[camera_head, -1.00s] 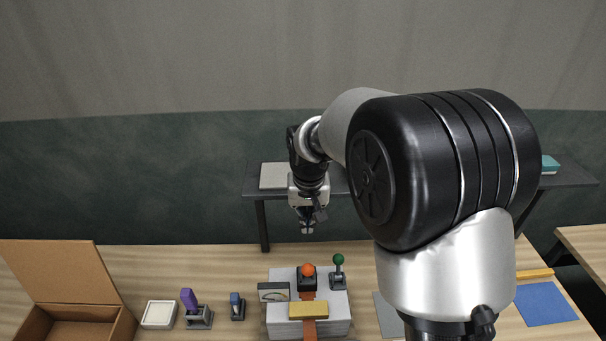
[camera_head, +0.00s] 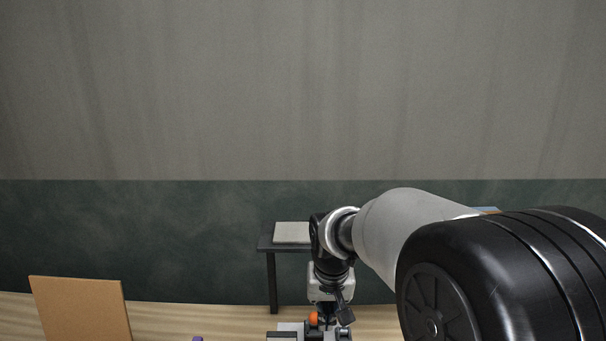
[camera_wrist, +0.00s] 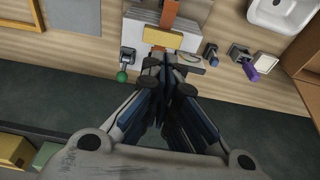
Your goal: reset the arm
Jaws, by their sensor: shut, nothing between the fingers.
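My gripper (camera_head: 326,320) hangs pointing down at the bottom of the head view, with its fingertips close to an orange knob (camera_head: 313,318). In the wrist view my gripper (camera_wrist: 166,66) has its fingers together and holds nothing. Beyond the fingertips there is a grey block (camera_wrist: 187,43) with a yellow bar (camera_wrist: 165,33) and an orange strip (camera_wrist: 170,10). The fingers partly hide the block's near side. I cannot tell how high the fingertips are above it.
A green-knobbed lever (camera_wrist: 123,75), a blue switch (camera_wrist: 210,51), a purple-handled switch (camera_wrist: 252,70) and a white dish (camera_wrist: 283,8) stand on the wooden table. A dark shelf table (camera_head: 265,243) with a pale slab (camera_head: 291,232) is behind.

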